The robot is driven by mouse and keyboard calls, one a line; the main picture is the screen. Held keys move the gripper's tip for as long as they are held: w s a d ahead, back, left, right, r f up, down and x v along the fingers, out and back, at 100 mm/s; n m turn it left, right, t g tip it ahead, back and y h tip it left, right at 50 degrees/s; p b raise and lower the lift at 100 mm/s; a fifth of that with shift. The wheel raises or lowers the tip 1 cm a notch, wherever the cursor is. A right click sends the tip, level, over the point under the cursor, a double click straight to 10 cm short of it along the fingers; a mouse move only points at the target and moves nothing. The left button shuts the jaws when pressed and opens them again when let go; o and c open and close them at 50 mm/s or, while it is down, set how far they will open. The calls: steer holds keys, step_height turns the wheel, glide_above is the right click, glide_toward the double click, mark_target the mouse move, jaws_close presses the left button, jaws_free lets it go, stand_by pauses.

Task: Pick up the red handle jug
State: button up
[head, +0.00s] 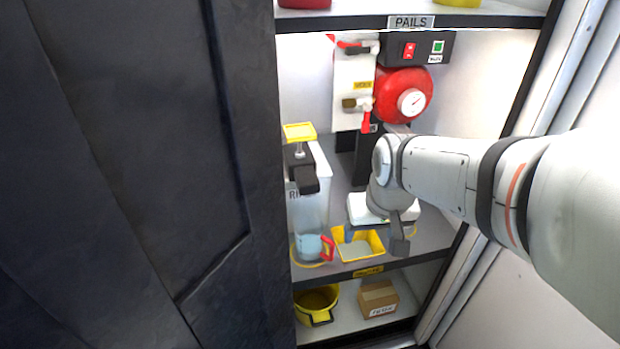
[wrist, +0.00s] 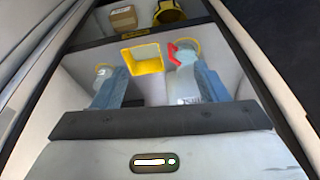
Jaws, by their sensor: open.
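The red handle jug (head: 308,247) is a small pale blue-grey jug at the front left of the middle shelf, with its red handle on the right side. It stands on or within a yellow ring. In the wrist view the jug (wrist: 186,56) is right of centre, beyond my fingers, with its handle toward the left. My gripper (head: 400,238) hangs over the right part of the shelf, to the right of the jug and apart from it. The wrist view shows my gripper (wrist: 160,88) open, with nothing between its fingers.
A yellow-rimmed tray (head: 375,243) stands right beside the jug. A clear tank (head: 308,208) with a partly readable label is behind the jug. A red round tank (head: 403,92) and valves are at the back. A dark door (head: 130,170) stands left. A box (head: 378,298) and yellow bucket (head: 316,303) sit below.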

mark_target(316, 243)
steer(key=o, duration=0.5)
steer(key=shift+n+t+y, duration=0.3)
steer(key=shift+n+y, duration=0.1)
steer(key=shift+n, duration=0.2)
steer(key=w+a+f+b, duration=0.1)
steer(key=w+f+b, duration=0.1)
steer(key=w+f, duration=0.2)
steer(key=w+a+f+b, duration=0.2)
steer(key=w+f, duration=0.2)
steer(key=w+a+f+b, duration=0.1)
steer(key=w+a+f, duration=0.1)
steer(key=w+f, duration=0.2)
steer(key=shift+a+b, duration=0.1)
steer(key=shift+b, duration=0.3)
steer(key=shift+c, duration=0.2)
steer(key=shift+o, duration=1.1)
steer(key=w+a+f+b, duration=0.3)
steer(key=w+a+f, duration=0.1)
steer(key=w+f, duration=0.4)
steer(key=shift+a+f+n+t+b, duration=0.3)
steer(key=shift+a+f+n+b, duration=0.1)
steer(key=shift+f, duration=0.2)
steer(key=shift+b+x, duration=0.6)
steer(key=shift+x, duration=3.2)
